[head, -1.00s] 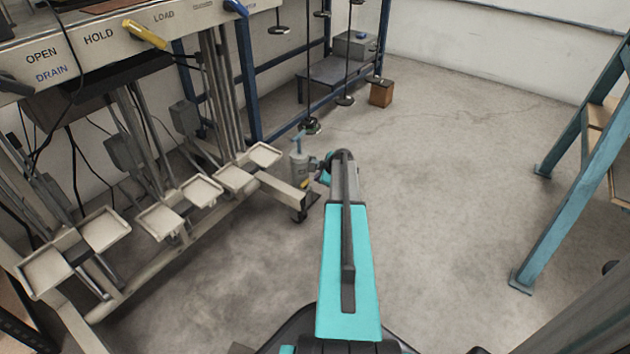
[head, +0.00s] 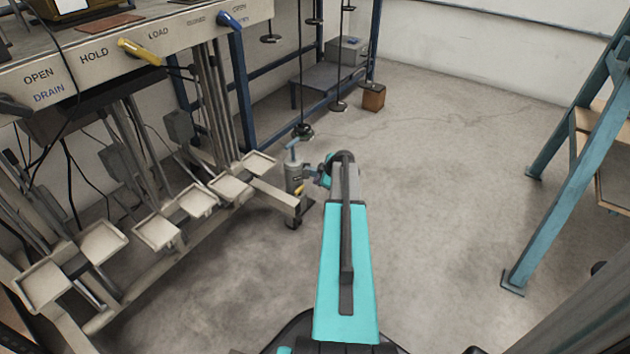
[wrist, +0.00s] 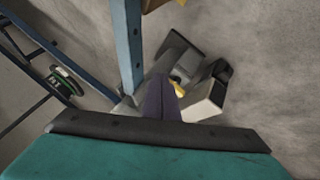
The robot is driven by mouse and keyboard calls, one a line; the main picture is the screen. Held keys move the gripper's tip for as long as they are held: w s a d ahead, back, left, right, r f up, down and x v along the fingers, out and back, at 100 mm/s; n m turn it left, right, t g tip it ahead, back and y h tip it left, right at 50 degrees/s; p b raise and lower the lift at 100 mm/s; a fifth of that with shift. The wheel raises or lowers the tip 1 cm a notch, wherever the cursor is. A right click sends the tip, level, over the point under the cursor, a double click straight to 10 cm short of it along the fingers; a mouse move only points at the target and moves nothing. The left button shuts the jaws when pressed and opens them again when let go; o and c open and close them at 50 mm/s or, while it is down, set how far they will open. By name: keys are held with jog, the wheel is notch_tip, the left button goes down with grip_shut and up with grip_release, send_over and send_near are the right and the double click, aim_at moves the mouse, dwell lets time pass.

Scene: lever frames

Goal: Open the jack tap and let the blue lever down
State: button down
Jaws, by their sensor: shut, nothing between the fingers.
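The jack (head: 293,175) is a grey upright cylinder with a blue-teal top handle, at the end of the pale lower frame. Its small yellow tap (head: 299,190) is low on its side; a yellow bit also shows in the wrist view (wrist: 179,89), just beyond the fingers. My gripper (head: 309,171) is at the jack's right side, partly hidden by my arm. In the wrist view its dark fingers (wrist: 160,82) are shut and empty. Contact with the tap cannot be told.
A yellow lever (head: 138,50) is also on the panel. Several pale trays (head: 156,231) line the lower frame. Hanging weights (head: 303,131) and a brown block (head: 373,97) are behind the jack. A blue ladder-like frame (head: 570,150) stands right. Floor between is clear.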

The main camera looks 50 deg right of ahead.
jog(key=p+v, duration=0.2)
jog(key=v, duration=0.6)
dwell(0.4)
jog(key=a+m+g+y+p, duration=0.5)
jog(key=a+p, duration=1.2)
jog(key=a, duration=2.2)
jog(key=s+a+r+g+p, duration=0.2)
jog(key=s+a+g+p, duration=0.2)
jog(key=s+a+p, duration=0.7)
jog(key=s+a+r+g+h+p, duration=0.1)
jog(key=s+a+r+p, duration=0.2)
jog(key=s, duration=0.4)
jog(key=s+a+r+m+g+h+p, duration=0.1)
jog(key=s+a+r+g+h+p, duration=0.1)
jog(key=s+a+r, duration=0.3)
jog(key=s+a+p, duration=0.1)
jog(key=s+a, duration=0.1)
jog(key=shift+s+a+g, duration=0.25)
jog(key=shift+a+g, duration=0.05)
